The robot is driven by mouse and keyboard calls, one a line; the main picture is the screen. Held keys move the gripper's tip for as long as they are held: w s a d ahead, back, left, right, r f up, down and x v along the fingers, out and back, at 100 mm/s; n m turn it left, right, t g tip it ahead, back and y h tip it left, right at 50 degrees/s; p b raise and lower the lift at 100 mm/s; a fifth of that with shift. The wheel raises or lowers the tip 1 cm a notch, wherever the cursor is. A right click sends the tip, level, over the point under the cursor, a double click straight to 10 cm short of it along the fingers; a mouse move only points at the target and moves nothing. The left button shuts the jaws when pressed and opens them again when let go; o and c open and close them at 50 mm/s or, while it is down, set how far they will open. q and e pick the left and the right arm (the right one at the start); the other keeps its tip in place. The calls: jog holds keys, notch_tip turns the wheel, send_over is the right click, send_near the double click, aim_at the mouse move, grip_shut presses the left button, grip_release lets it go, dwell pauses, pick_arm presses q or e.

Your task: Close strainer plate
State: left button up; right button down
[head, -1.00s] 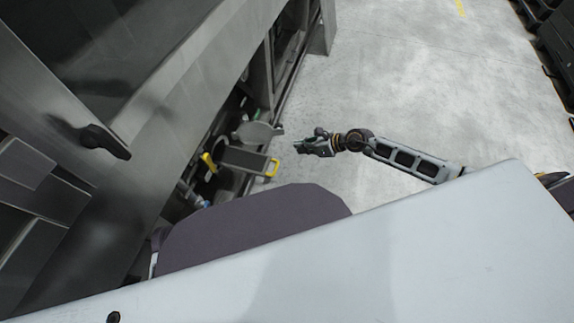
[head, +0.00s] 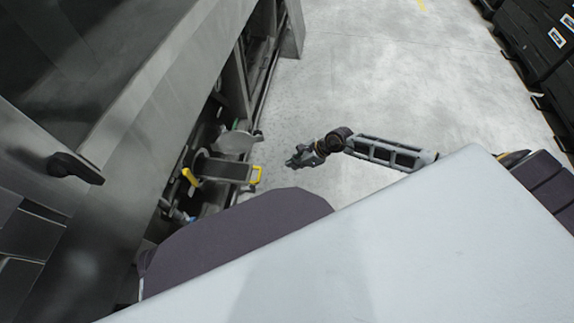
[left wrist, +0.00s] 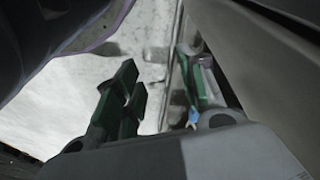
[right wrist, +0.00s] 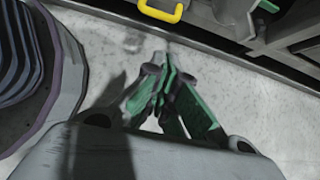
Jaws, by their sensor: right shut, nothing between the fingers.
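A rectangular grey plate (head: 226,170) with a yellow handle (head: 256,176) at its outer end sticks out from the machine's side in the head view. A round grey disc (head: 236,141) is just behind it. I cannot tell for certain which is the strainer plate. My right gripper (head: 294,158) is shut and empty, apart from the yellow handle and to its right. In the right wrist view, its green fingertips (right wrist: 165,80) meet below the yellow handle (right wrist: 161,11).
The large steel machine (head: 140,110) fills the left side, with a black handle (head: 75,168) on its panel. Pipes and a second yellow handle (head: 190,177) lie beside the plate. Clear grey floor (head: 390,70) is to the right. Black crates (head: 535,40) stand at the far right.

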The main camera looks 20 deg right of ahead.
pick_arm(q)
jog(key=shift+t+h, duration=0.3)
jog(key=shift+t, duration=0.3)
jog(key=r+b, duration=0.2)
jog(key=d+r+b, duration=0.1)
jog(key=r+b, duration=0.1)
jog(key=r, duration=0.1)
jog(key=shift+w+r, duration=0.15)
jog(key=shift+r, duration=0.1)
pick_arm(e)
jog(key=w+a+r+x, duration=0.1)
jog(key=x, duration=1.1)
jog(key=shift+a, duration=0.4)
pick_arm(q)
jog(key=shift+f, duration=0.1)
pick_arm(e)
jog(key=shift+w, duration=0.1)
jog(key=shift+a, duration=0.15)
